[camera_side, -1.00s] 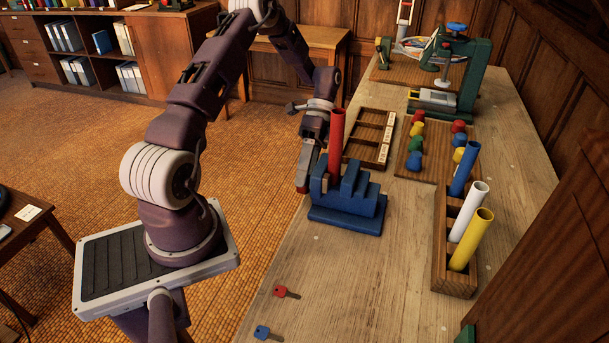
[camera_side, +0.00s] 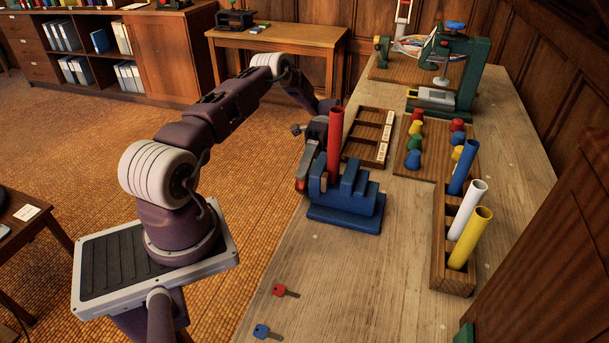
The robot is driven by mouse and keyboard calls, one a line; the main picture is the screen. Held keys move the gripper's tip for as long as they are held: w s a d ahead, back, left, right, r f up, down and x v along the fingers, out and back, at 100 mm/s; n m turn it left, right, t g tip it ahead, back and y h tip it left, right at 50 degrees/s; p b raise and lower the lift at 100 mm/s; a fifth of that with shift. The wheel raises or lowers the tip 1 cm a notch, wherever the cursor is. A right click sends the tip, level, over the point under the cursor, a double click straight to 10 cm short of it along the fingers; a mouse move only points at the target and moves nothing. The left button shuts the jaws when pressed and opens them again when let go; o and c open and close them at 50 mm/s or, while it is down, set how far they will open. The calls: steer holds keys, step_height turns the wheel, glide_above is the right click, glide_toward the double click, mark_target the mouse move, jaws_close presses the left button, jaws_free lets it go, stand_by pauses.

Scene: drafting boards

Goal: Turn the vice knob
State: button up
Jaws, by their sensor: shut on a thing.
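A blue vice (camera_side: 352,198) stands on the left edge of the wooden bench, its stepped jaws upright. A red tube (camera_side: 335,145) stands upright at its left part. My gripper (camera_side: 303,180) is at the vice's left end, low and beside the red tube, reaching in from the left. It is shut at the spot where the vice knob sits. The knob itself is mostly hidden by the fingers, so its angle cannot be seen.
A wooden rack (camera_side: 453,278) holds blue, white and yellow tubes at right. A board (camera_side: 431,165) with several coloured knobs and a compartment tray (camera_side: 369,138) lie behind the vice. A red key (camera_side: 285,291) and a blue key (camera_side: 267,332) lie in front. The front bench is mostly clear.

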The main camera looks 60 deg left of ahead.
stand_by(0.3)
steer(key=o, duration=1.4)
steer(key=shift+c, duration=0.2)
